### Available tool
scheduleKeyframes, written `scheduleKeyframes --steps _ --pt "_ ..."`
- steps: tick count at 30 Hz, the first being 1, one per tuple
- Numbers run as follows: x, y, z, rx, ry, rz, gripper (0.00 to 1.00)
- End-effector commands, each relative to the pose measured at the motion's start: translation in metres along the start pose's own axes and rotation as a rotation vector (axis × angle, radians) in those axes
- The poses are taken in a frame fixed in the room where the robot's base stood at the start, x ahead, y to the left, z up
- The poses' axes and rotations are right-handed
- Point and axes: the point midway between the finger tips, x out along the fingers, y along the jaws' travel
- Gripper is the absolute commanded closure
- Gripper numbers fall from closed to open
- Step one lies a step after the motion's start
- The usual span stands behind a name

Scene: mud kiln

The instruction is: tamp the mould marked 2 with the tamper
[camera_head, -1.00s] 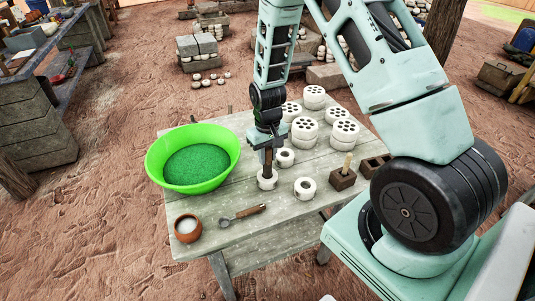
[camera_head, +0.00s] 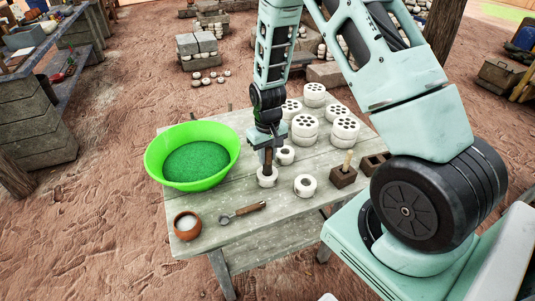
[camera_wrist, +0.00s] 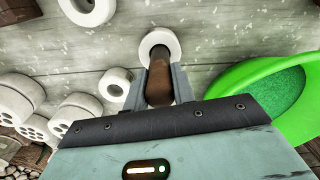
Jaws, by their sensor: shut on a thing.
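My gripper (camera_head: 267,150) is shut on the brown tamper (camera_head: 267,163), held upright over the table. The tamper's lower end is at the opening of a small white ring-shaped mould (camera_head: 267,181); how deep it sits I cannot tell. In the wrist view the tamper (camera_wrist: 160,82) runs from between the fingers to this mould (camera_wrist: 160,36). A second white mould (camera_head: 285,155) stands just behind, and a third (camera_head: 305,186) stands to the right. They also show in the wrist view, the second (camera_wrist: 116,82) and the third (camera_wrist: 88,8). I cannot read any number on them.
A green bowl (camera_head: 155,172) of green grains stands at the left of the table (camera_head: 290,232). A small brown pot (camera_head: 187,234) and a wooden-handled tool (camera_head: 250,209) lie in front. White perforated discs (camera_head: 305,139) are stacked behind, brown blocks (camera_head: 343,178) at right.

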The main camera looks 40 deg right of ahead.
Motion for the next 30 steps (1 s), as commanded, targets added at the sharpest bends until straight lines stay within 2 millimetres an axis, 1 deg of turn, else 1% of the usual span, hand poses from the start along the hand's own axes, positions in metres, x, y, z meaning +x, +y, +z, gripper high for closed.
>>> scheduleKeyframes --steps 9,13,30 --pt "0.001 0.000 0.001 0.000 -0.003 0.000 0.97" --pt "-0.002 0.000 0.001 0.000 -0.003 0.000 0.97" --pt "-0.035 0.000 0.001 0.000 -0.001 0.000 0.97"
